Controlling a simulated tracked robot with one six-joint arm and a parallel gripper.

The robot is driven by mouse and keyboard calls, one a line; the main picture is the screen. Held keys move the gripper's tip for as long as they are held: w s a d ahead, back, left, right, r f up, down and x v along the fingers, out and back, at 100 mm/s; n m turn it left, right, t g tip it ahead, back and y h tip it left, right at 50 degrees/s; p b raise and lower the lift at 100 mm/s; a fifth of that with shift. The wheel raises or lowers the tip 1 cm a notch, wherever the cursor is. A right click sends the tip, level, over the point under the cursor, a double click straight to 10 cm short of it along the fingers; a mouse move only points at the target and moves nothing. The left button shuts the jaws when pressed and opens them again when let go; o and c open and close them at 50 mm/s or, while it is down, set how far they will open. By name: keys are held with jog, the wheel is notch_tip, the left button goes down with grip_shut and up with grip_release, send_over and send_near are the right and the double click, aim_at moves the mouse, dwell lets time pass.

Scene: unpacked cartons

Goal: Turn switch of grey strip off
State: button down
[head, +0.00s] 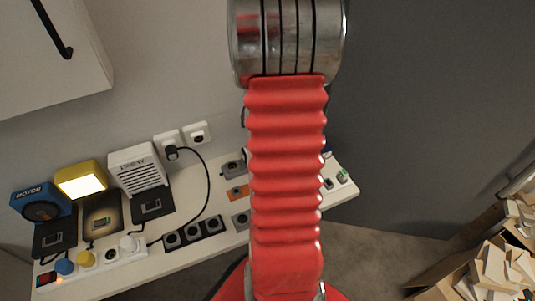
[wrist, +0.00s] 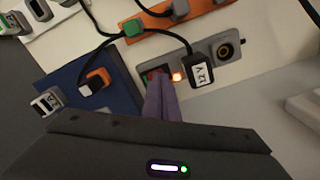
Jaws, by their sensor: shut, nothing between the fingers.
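The grey strip (wrist: 219,68) lies across the upper middle of the wrist view, with one empty round socket. A black plug (wrist: 199,73) marked 12 V sits in it. A small orange lamp (wrist: 177,76) glows on the strip. My gripper (wrist: 159,82) is shut and empty, its purple fingers pointing at the strip's left end, left of the lamp. The switch is mostly hidden by the fingertips; a reddish bit shows there. I cannot tell whether the fingers touch it. In the head view my red arm hides the gripper.
Near the strip are an orange strip (wrist: 188,12) with plugs, a blue board (wrist: 92,82) with an orange plug, and black cables. In the head view the bench also carries a black strip (head: 205,234), a white strip (head: 129,256), and a yellow lamp (head: 80,180). Cartons (head: 490,265) stand lower right.

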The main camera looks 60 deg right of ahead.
jog(key=shift+f, duration=0.5)
dwell(0.4)
jog(key=shift+r, duration=0.1)
notch_tip(320, 180, up, 7)
dwell(1.2)
dwell(0.6)
jog(key=a+r+n+t, duration=0.2)
jog(key=a+r+n, duration=0.2)
jog(key=a, duration=0.8)
jog(key=s+a+r+n+t, duration=0.1)
jog(key=a+r+n, duration=0.3)
jog(key=a, duration=0.8)
jog(key=s+a+r+n+t, duration=0.1)
jog(key=a+r+n, duration=0.3)
jog(key=a, duration=0.8)
notch_tip(320, 180, up, 3)
jog(key=shift+a+f+t, duration=0.15)
jog(key=shift+f+t, duration=0.05)
jog(key=shift+t, duration=0.6)
jog(key=shift+s, duration=0.1)
